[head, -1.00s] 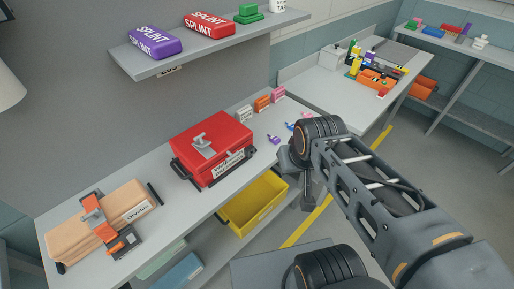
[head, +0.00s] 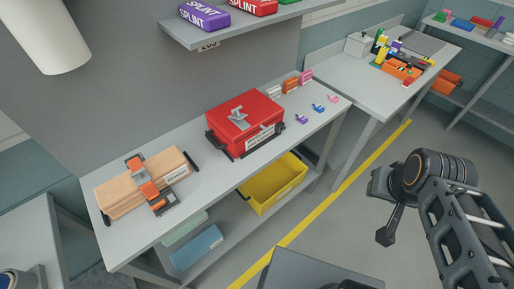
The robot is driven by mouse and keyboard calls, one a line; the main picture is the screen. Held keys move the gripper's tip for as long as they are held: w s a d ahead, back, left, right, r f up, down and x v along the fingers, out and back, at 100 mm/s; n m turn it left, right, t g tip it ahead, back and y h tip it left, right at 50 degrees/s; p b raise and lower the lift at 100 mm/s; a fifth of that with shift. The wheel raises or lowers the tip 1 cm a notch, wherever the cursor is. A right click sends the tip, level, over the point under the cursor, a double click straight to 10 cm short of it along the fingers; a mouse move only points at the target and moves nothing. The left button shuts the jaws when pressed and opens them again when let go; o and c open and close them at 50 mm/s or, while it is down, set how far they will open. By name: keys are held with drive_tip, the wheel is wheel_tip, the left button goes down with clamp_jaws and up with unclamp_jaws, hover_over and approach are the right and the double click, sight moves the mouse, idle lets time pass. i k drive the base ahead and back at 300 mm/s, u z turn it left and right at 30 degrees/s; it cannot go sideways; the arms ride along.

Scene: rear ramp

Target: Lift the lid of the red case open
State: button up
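The red case (head: 245,122) sits on the grey workbench with its lid down. A grey handle or latch (head: 238,116) lies on top of the lid, and a white label (head: 260,138) and dark fittings show on its front side. My gripper (head: 384,236) is at the right of the head view, over the floor and well apart from the case. It points downward and looks dark and narrow. Its fingers are too small to tell whether they are open or shut. Nothing is seen hanging from it.
A tan case with an orange strap (head: 145,185) lies left of the red case. Small coloured items (head: 318,108) lie to its right. A shelf with splint packs (head: 205,17) overhangs behind. A yellow bin (head: 273,183) sits below the bench. The floor between bench and arm is clear.

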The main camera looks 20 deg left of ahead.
sight(261, 110)
drive_tip(key=k, duration=0.3)
drive_tip(key=u, duration=1.75)
drive_tip(key=i, duration=0.5)
drive_tip(key=z, duration=0.1)
